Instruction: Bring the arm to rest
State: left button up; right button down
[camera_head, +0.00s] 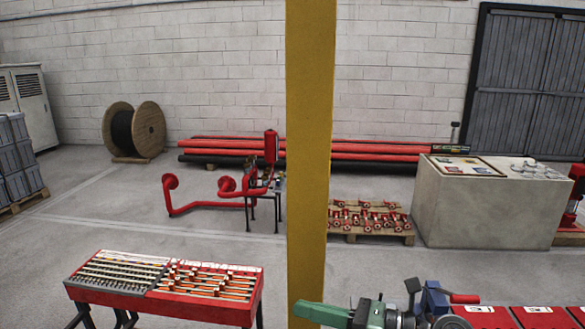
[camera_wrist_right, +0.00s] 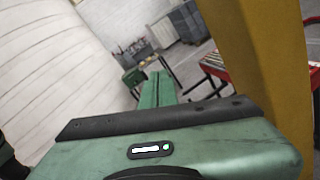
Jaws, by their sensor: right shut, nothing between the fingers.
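My right gripper (camera_head: 306,311) shows at the bottom edge of the head view, green, pointing left, just in front of the yellow post (camera_head: 311,150). Its grey wrist joints lie to its right. In the right wrist view the two long green fingers (camera_wrist_right: 160,85) lie side by side, shut with nothing between them. The yellow post stands close on the right of that view. My left gripper is in neither view.
A red table (camera_head: 185,305) with rows of parts stands left of the post. Red boxes (camera_head: 540,318) and a blue vise-like tool (camera_head: 434,300) lie at lower right. Behind are a concrete block (camera_head: 480,215), a pallet of red valves (camera_head: 368,220) and red pipework (camera_head: 205,207). Floor is clear between.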

jog(key=w+d+m+t+h, duration=0.2)
jog(key=d+m+t+h, duration=0.3)
jog(key=m, duration=0.8)
jog(key=w+d+m+t+h, duration=0.1)
jog(key=d+m+t+h, duration=0.35)
jog(key=m+t, duration=0.55)
jog(key=s+d+f+m+g+h, duration=0.4)
jog(key=f+m, duration=0.3)
jog(key=f, duration=0.1)
jog(key=s+d+f+m+g+h, duration=0.3)
jog(key=s+f+m+g, duration=0.1)
jog(key=f+m, duration=0.3)
jog(key=s+f+m+g, duration=0.3)
jog(key=s+f+g, duration=0.25)
jog(key=s, duration=0.45)
jog(key=s+f+m+g, duration=0.35)
jog(key=s+f, duration=0.35)
jog(key=s, duration=0.3)
notch_tip(320, 180, down, 29)
jog(key=s+g+b, duration=0.1)
jog(key=g+b, duration=0.1)
jog(key=b, duration=0.1)
jog(key=s+d+f+g+b, duration=0.1)
jog(key=s+d+f+b, duration=0.2)
jog(key=s+f, duration=1.4)
jog(key=shift+d+f+n, duration=0.35)
jog(key=shift+d+f, duration=0.1)
jog(key=shift+f, duration=0.25)
